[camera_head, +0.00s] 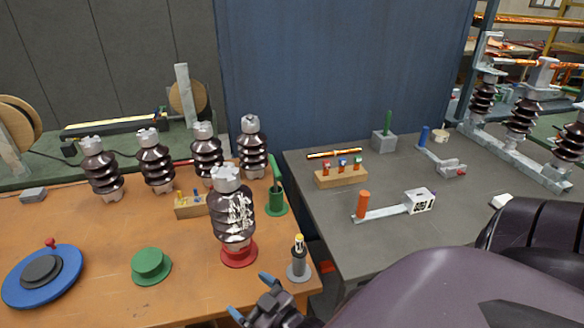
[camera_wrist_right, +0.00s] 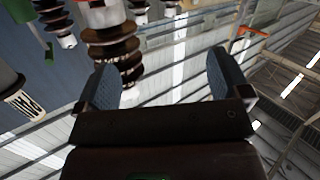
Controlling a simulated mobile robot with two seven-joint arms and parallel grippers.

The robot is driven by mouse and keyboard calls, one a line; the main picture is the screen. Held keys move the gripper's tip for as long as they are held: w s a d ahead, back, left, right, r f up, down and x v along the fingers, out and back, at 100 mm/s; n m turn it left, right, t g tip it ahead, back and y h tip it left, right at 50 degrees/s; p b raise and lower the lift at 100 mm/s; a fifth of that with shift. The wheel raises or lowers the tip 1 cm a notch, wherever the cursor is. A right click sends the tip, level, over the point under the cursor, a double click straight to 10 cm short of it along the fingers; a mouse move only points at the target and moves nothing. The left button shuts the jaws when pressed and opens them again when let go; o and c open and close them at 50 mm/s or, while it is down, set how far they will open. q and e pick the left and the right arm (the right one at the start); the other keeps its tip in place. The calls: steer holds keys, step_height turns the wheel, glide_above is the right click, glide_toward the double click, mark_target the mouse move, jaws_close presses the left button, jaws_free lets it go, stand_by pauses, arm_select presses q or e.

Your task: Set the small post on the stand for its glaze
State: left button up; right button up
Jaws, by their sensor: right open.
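A brown ribbed post (camera_head: 233,213) with a grey metal top stands upright on a red round stand (camera_head: 240,257). Several similar brown posts, such as one at the left (camera_head: 104,172), stand in a row behind it. I cannot tell which is the small post. A green round stand (camera_head: 150,264) and a blue round stand (camera_head: 42,277) with a dark centre have no post on them. My right gripper (camera_head: 251,297) is open and empty at the table's front edge. The right wrist view shows its parted fingers (camera_wrist_right: 164,80) with a brown ribbed post beyond. My left gripper is not in view.
A grey-based upright cylinder (camera_head: 299,262) stands right of the red stand, near the gripper. A green upright tool (camera_head: 276,198) and a small wooden block (camera_head: 190,207) sit behind. A dark grey table (camera_head: 400,237) at right holds a wooden rack (camera_head: 341,177) and other fittings.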

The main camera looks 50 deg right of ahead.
steer(key=s+d+f+m+g, duration=0.1)
steer(key=s+d+f+g, duration=0.2)
steer(key=s+f, duration=0.6)
steer(key=shift+s+g+h, duration=0.25)
steer(key=shift+g+h, duration=0.15)
steer(key=shift+g, duration=0.8)
steer(key=shift+f, duration=0.1)
arm_select(q)
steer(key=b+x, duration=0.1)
steer(key=b, duration=0.2)
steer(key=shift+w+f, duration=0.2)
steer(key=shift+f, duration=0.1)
arm_select(e)
steer(key=shift+w+a+f, duration=0.15)
steer(key=shift+w+f, duration=0.4)
steer(key=shift+f, duration=0.15)
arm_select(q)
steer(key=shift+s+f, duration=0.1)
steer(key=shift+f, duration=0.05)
arm_select(e)
steer(key=shift+c, duration=0.2)
